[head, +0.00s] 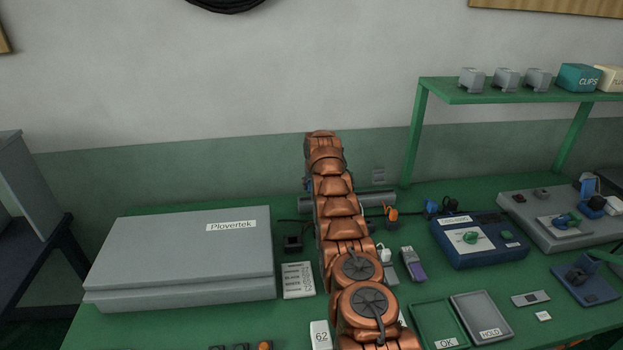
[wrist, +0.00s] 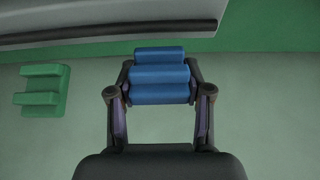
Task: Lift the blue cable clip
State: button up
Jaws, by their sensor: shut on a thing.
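The blue cable clip (wrist: 160,72) shows in the wrist view as a ribbed blue block with rounded ridges. It sits between the two fingertips of my gripper (wrist: 160,88), which is shut on it from both sides. In the head view my copper-coloured arm reaches toward the back of the table and hides most of the gripper and the clip. I cannot tell from these views whether the clip is clear of the surface.
A green clip (wrist: 41,90) is left of my gripper in the wrist view. In the head view, a large grey case (head: 180,262) stands left of my arm. A blue device (head: 478,240) and a green tray (head: 436,318) are to the right. A shelf (head: 500,96) stands back right.

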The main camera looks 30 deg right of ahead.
jog(key=shift+a, duration=0.2)
jog(key=shift+s+f, duration=0.15)
jog(key=shift+f, duration=0.1)
jog(key=shift+d, duration=0.1)
jog(key=shift+r, duration=0.4)
jog(key=shift+f, duration=0.25)
